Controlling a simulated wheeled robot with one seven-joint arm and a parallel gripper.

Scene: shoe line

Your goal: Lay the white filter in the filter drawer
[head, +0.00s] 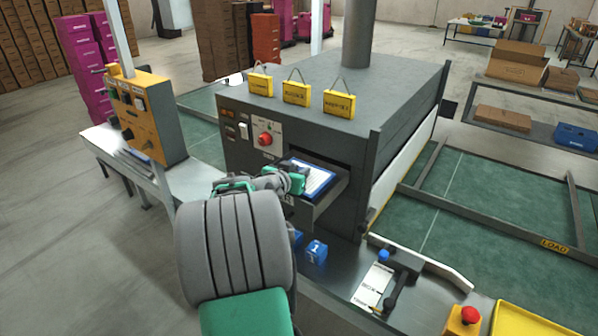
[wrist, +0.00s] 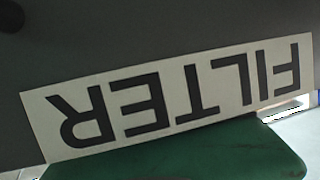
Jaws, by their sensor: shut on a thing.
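The white filter (head: 319,178) has a blue edge and sits over the open filter drawer (head: 327,204) in the head view. I cannot tell whether it touches the drawer floor. My gripper (head: 303,172) is shut on the filter's near left side and hides part of it. The drawer sticks out from the front of the dark grey machine. In the wrist view a FILTER label (wrist: 170,100) shows upside down on a grey surface, above a green part of my gripper. A thin white sliver, perhaps the filter, shows at the right there.
The grey machine (head: 270,115) carries three yellow tags on top and a red knob on its front. Blue blocks (head: 316,252) stand below the drawer. A lever with a blue knob (head: 384,257) and a red button (head: 469,315) are to the right. An orange control box (head: 150,110) is left.

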